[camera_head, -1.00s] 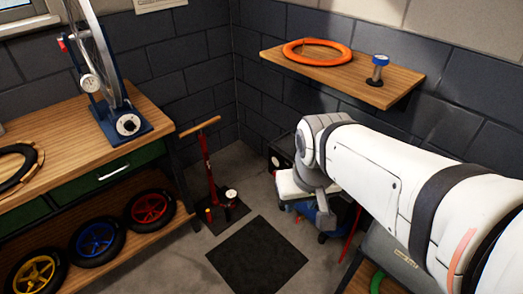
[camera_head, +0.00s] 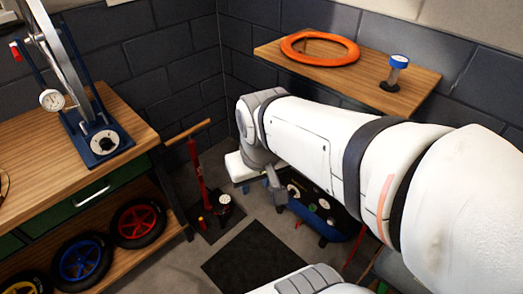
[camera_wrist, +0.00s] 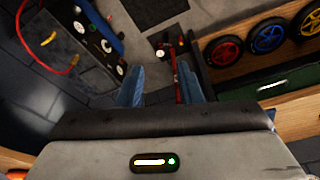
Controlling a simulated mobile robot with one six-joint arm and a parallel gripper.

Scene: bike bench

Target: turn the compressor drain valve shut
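The compressor shows in the head view as a blue tank (camera_head: 328,231) with a dark panel of round gauges, low near the back wall, partly behind my arm. In the wrist view the compressor's dark panel (camera_wrist: 97,38) with light dials is at the upper left. I cannot make out the drain valve for certain. My gripper (camera_wrist: 158,84) shows two blue-grey fingers, apart, with nothing between them. It points to the floor right of the compressor in the wrist view and is apart from it. In the head view the gripper end is small beside the compressor's left end.
A red hose (camera_wrist: 46,68) with small yellow parts lies left of the compressor in the wrist view. A red floor pump (camera_head: 198,180) stands left. A wall shelf (camera_head: 350,75) with an orange ring overhangs the compressor. The workbench (camera_head: 60,160) is at left. A black mat (camera_head: 255,260) lies on the floor.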

